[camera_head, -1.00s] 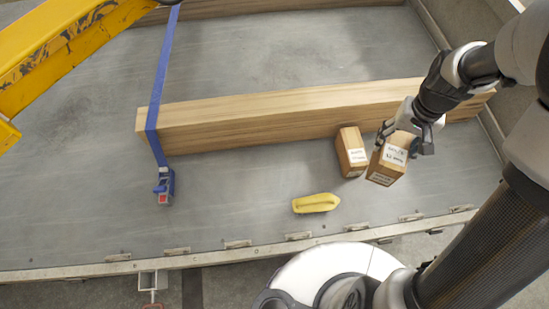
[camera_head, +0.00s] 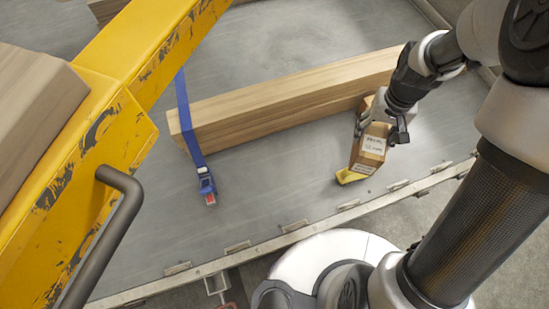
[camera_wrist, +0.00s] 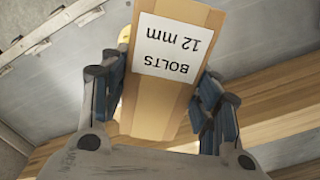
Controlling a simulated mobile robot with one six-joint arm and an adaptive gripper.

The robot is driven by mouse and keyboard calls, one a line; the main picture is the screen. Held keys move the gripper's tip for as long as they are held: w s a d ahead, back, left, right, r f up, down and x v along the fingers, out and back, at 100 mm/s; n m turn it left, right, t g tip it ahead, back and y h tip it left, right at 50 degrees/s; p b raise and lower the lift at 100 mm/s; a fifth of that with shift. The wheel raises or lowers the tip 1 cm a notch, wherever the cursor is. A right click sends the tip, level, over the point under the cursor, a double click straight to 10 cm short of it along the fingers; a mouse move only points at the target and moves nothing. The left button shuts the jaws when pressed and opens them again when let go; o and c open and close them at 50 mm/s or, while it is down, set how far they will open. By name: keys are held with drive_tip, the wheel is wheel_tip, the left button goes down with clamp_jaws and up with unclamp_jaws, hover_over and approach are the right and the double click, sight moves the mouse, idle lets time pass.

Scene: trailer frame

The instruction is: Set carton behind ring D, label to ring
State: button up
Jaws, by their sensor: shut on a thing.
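A brown cardboard carton (camera_head: 367,157) with white labels is held upright in my gripper (camera_head: 380,127), at the right of the head view. In the wrist view the carton (camera_wrist: 150,100) sits between both fingers of my gripper (camera_wrist: 160,80); its label reads "BOLTS 12 mm", upside down. Whether its base touches the deck I cannot tell. Several metal ring fittings lie along the trailer's near edge, one of them (camera_head: 348,205) just in front of the carton. No ring letters are legible, so I cannot tell which is D.
A yellow object (camera_head: 346,177) lies on the deck, partly hidden by the carton. A long timber beam (camera_head: 290,100) lies behind, under a blue strap with a ratchet (camera_head: 206,186). A yellow frame (camera_head: 85,140) with a handle fills the left. Deck between ratchet and carton is clear.

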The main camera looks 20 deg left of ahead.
drive_tip(key=s+a+f+n+b, duration=0.1)
drive_tip(key=s+a+f+n, duration=0.3)
drive_tip(key=s+a+f, duration=0.4)
drive_tip(key=s+a+f+n, duration=0.3)
drive_tip(key=s+a+f, duration=0.2)
drive_tip(key=s+a, duration=0.45)
drive_tip(key=w+a+b, duration=0.3)
drive_tip(key=w+a, duration=0.8)
drive_tip(key=w, duration=0.2)
drive_tip(key=f+b, duration=0.1)
drive_tip(key=f, duration=0.1)
drive_tip(key=f+b, duration=0.1)
drive_tip(key=f, duration=0.2)
drive_tip(key=w+f, duration=0.1)
drive_tip(key=f, duration=0.1)
drive_tip(key=shift+a+f+b, duration=0.2)
drive_tip(key=shift+f+b, duration=0.1)
drive_tip(key=shift+b, duration=0.1)
drive_tip(key=shift+s+r, duration=0.1)
